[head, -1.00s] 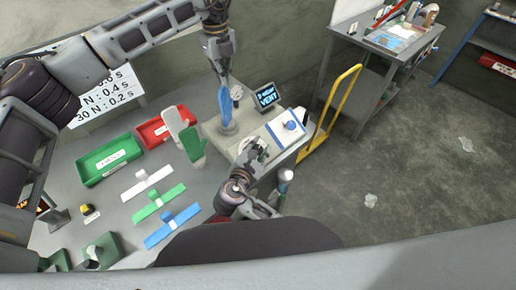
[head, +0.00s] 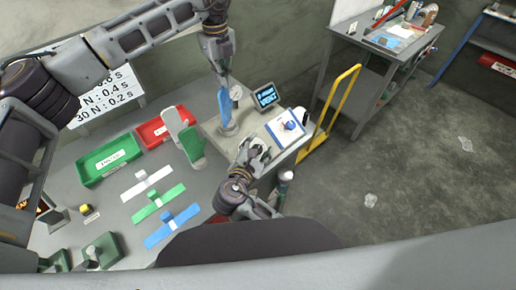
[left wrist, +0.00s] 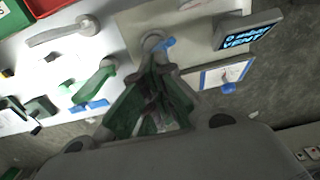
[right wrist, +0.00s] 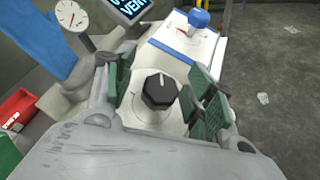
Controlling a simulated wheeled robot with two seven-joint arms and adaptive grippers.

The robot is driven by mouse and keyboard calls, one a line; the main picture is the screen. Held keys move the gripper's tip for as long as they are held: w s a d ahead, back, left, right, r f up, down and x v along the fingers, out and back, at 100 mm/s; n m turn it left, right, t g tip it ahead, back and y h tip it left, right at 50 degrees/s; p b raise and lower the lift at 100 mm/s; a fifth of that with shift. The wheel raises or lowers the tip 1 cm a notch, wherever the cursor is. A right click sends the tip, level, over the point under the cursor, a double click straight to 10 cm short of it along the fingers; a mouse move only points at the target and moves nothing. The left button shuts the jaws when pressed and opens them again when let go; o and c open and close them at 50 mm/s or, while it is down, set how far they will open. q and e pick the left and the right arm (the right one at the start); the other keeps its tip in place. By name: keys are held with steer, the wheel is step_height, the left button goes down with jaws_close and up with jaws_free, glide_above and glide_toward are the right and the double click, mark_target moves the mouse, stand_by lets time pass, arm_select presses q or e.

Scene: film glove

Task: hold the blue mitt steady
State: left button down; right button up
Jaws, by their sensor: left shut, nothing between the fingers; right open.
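The blue mitt (head: 225,108) stands upright on a round grey base at the left part of the grey bench unit. Only a small blue part of it (left wrist: 168,44) shows in the left wrist view, by my fingertips; it also shows at the left of the right wrist view (right wrist: 62,45). My left gripper (head: 223,78) points down at the mitt's top, shut with nothing between its fingers. Whether it touches the mitt is unclear. My right gripper (right wrist: 158,95) is open, its fingers on either side of a black knob (right wrist: 159,90).
A round gauge (right wrist: 70,15) and a lit display (head: 266,95) stand behind. A white panel with a blue knob (head: 290,125) is at right.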

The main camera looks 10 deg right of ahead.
steer(key=shift+s+r, duration=0.1)
steer(key=shift+r, duration=4.65)
steer(key=shift+s+d+f, duration=0.1)
steer(key=shift+f, duration=0.05)
steer(key=shift+s+f+n+y, duration=0.8)
steer(key=shift+s+f+n, duration=0.1)
steer(key=shift+s, duration=0.1)
steer(key=n+y, duration=0.6)
glide_toward(258, 149)
steer(key=shift+s+a+f+t, duration=0.1)
steer(key=shift+s+t, duration=0.05)
steer(key=shift+s, duration=0.35)
steer(key=shift+s+a+f+t, duration=0.1)
steer(key=shift+s+a+t, duration=0.05)
steer(key=shift+s, duration=0.4)
steer(key=shift+w, duration=0.1)
steer(key=shift+d+x, duration=0.1)
steer(key=shift+x, duration=2.85)
steer(key=shift+d+x, duration=0.15)
steer(key=shift+x, duration=2.85)
